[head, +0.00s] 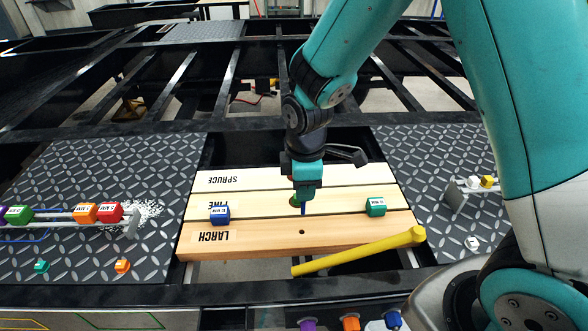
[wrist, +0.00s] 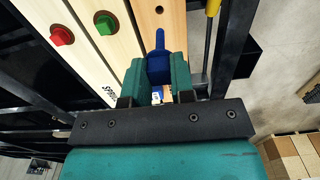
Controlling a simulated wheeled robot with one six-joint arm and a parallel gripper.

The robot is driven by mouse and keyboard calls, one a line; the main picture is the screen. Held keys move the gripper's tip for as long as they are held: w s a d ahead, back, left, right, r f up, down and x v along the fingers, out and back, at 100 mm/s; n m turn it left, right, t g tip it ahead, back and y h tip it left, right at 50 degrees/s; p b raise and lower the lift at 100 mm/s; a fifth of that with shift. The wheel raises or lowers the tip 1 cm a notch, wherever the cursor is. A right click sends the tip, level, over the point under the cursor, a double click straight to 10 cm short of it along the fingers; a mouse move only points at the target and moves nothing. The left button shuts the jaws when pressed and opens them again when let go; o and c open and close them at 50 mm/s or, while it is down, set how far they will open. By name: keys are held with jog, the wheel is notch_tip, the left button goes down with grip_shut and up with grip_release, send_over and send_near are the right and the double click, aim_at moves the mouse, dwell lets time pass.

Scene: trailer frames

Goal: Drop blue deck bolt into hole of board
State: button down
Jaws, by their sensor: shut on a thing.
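My gripper (head: 308,183) points down over the boards, shut on a blue deck bolt (head: 303,208). The bolt's shank sticks out below the jaws in the head view. In the wrist view the blue bolt (wrist: 159,62) sits between the green jaws (wrist: 158,78). The LARCH board (head: 270,242) is the nearest of three pale boards. It has a dark open hole (head: 302,232), also seen in the wrist view (wrist: 159,9). The bolt tip is above and apart from this hole, slightly behind it in the head view.
A blue labelled block (head: 219,215) and a green one (head: 376,207) sit on the boards. A rack of coloured pieces (head: 85,213) stands left, on a tread plate (head: 60,170). Gaps lie between frame beams.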

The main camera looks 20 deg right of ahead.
aim_at(303, 213)
jog(key=shift+w+a, duration=0.15)
jog(key=shift+f, duration=0.1)
jog(key=shift+f+b, duration=2)
jog(key=shift+f, duration=0.85)
jog(key=shift+f+b, duration=1.6)
jog(key=shift+f, duration=1)
jog(key=shift+r, duration=0.1)
jog(key=shift+r+p, duration=2.1)
jog(key=shift+r, duration=0.2)
